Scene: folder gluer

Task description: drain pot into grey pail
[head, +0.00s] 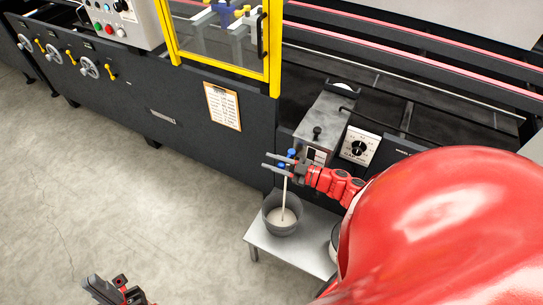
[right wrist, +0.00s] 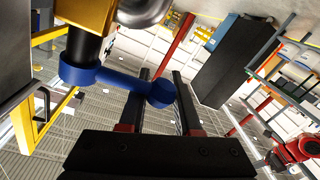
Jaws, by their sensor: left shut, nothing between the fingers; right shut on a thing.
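The grey pail (head: 267,222) stands on a small light table, with whitish liquid inside. A pale stream (head: 285,197) runs down into it from below the blue valve parts. The pot appears to be the grey metal box (head: 325,122) with a black knob, on the machine's side. My right gripper (head: 280,162) is at the valve, above the pail. In the right wrist view its fingers (right wrist: 161,100) are shut on the blue valve lever (right wrist: 120,82). My left gripper (head: 100,288) is shut and empty, low over the floor at the left.
The small table (head: 262,242) stands against the dark machine (head: 160,100). A dial panel (head: 358,147) is right of the pot. A yellow-framed guard (head: 225,85) rises to the left. The floor at left is clear. My red body covers the lower right.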

